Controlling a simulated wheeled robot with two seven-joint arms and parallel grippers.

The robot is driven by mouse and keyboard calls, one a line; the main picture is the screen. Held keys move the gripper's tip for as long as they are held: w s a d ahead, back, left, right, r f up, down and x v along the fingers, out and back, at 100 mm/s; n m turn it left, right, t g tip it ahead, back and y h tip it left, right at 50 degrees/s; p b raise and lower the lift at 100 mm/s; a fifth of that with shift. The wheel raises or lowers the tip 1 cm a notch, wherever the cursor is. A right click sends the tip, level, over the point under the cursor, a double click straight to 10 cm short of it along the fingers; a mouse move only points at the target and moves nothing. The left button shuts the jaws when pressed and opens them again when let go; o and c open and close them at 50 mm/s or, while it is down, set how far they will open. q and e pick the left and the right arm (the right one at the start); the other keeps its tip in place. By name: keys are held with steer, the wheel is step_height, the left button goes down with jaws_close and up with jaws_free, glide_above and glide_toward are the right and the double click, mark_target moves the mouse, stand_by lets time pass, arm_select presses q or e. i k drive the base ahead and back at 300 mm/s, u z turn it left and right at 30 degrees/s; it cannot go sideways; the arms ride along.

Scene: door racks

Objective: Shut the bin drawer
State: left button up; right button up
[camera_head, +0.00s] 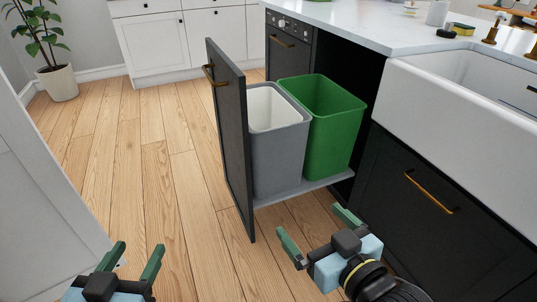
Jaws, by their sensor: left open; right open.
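The bin drawer stands pulled out from the dark island cabinet, with its dark front panel (230,135) facing left. A brass handle (213,75) is on the outer face of the panel near its top. Behind the panel a grey bin (281,153) and a green bin (336,133) sit on a grey drawer base (315,186). My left gripper (132,258) is open and empty at the bottom left, apart from the drawer. My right gripper (315,227) is open and empty in front of the drawer base, on the near side of the bins, with no contact visible.
A white farmhouse sink (450,120) and a dark cabinet with a brass handle (431,192) stand at the right. A white surface (40,190) rises at the left. Wooden floor (165,150) is clear left of the drawer. A potted plant (58,82) stands at the back left.

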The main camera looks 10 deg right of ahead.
mark_target(263, 169)
steer(key=u, duration=0.75)
steer(key=i, duration=0.75)
steer(key=z, duration=2.05)
